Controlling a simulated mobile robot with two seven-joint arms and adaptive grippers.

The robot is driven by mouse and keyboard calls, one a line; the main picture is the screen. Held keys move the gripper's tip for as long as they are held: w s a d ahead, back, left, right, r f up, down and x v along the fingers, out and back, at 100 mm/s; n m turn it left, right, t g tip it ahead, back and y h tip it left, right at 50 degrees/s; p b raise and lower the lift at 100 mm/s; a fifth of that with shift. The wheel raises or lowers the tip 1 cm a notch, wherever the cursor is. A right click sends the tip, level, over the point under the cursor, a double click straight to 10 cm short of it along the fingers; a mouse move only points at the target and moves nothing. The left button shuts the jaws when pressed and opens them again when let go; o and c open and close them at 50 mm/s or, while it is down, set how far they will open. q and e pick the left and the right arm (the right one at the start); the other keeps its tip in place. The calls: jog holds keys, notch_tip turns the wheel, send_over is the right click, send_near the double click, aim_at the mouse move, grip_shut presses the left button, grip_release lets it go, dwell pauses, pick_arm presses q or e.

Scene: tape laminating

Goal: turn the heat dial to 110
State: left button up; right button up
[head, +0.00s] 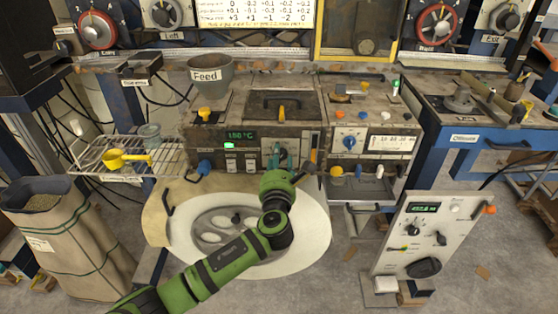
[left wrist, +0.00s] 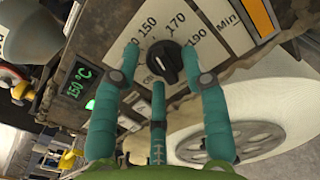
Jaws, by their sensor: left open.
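The heat dial (left wrist: 166,63) is a black round knob on a pale scale plate in the left wrist view, where 150, 170 and 190 can be read. I cannot tell exactly which mark its pointer meets. A green display (left wrist: 80,80) beside it reads 150 °C; it also shows in the head view (head: 241,135). My left gripper (left wrist: 160,56) has teal fingers, open, with two fingertips on either side of the dial and a third finger below it. Contact with the dial is unclear. In the head view my left gripper (head: 281,158) largely hides the dial.
A large pale reel (head: 315,225) lies below the left arm. A grey Feed hopper (head: 210,78) stands above the panel. A wire rack (head: 165,158) with a yellow scoop (head: 116,158) is at the left. A white control panel (head: 420,240) stands at the right.

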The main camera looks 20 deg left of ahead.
pick_arm(q)
grip_shut()
jog(key=shift+n, duration=0.3)
jog(key=shift+a+f+n+b, duration=0.15)
jog(key=shift+n+b, duration=0.8)
jog(key=shift+n, duration=2.85)
jog(key=shift+d+f+n+b, duration=0.2)
jog(key=shift+n+b, duration=0.7)
jog(key=shift+n, duration=2.9)
grip_release()
jog(key=shift+a, duration=0.2)
